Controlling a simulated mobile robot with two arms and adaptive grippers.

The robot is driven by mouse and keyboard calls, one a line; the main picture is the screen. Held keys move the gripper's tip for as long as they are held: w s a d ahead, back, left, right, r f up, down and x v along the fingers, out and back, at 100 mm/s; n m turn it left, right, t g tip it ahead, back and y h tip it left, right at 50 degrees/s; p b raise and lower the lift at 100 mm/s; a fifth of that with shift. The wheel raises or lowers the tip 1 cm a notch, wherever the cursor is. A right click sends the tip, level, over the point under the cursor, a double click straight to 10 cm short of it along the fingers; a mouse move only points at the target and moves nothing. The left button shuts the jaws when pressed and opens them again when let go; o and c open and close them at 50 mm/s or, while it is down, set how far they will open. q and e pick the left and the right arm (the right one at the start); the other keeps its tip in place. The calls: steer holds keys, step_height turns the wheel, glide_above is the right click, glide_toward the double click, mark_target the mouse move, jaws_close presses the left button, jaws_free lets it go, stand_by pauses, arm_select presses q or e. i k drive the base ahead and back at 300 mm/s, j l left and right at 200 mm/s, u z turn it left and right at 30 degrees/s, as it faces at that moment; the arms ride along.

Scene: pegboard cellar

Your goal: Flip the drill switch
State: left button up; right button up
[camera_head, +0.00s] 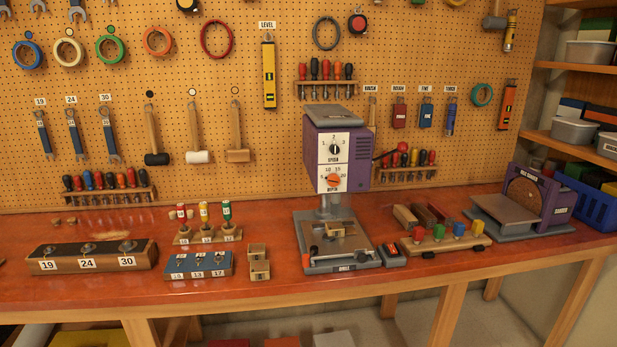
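A purple drill press (312,156) stands on the red-brown workbench (480,277) near the middle. Its white front plate (333,161) carries a black knob marked SPEED (334,149) and an orange-red knob marked DEPTH (333,180). A feed lever with a red ball end sticks out at its right. Its grey base (318,264) holds small pieces on the table. A small dark box with a reddish top (391,251) sits just right of the base. It may be the drill switch; its position is too small to read. Neither of my grippers is in view.
A wooden rack with coloured blocks (440,244) and a purple sander (541,199) stand right. Tools hang on the pegboard (200,75). The front bench edge is mostly clear.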

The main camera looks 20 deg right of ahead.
mark_target(392, 249)
steer(key=z, duration=1.25)
